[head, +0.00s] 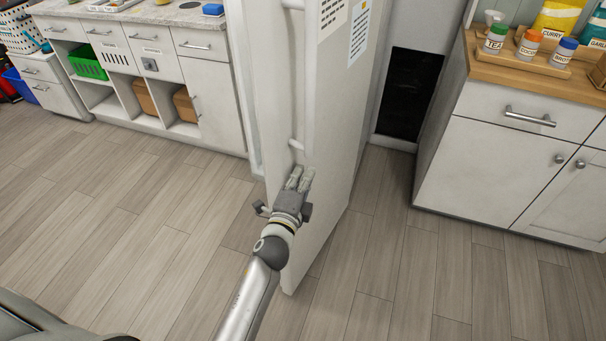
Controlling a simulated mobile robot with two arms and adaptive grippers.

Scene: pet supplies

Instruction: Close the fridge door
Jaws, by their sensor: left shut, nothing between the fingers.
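The white fridge door (338,150) stands tall in the middle of the head view, with paper notes on its upper part. A vertical bar handle (309,85) runs along its left side. The door's lower corner reaches down close to the floor. How far the door stands open is hard to tell from this angle. My left gripper (300,179) is shut and empty, low in front of the door and just below the handle's lower end. Whether its fingertips touch the door cannot be told. My right gripper is not in view.
White cabinets (220,95) with a counter and open shelves stand at the back left. A white cabinet (500,160) with a wooden top holding several jars stands at the right. A dark panel (408,95) is behind the door. The wooden floor (120,220) is clear.

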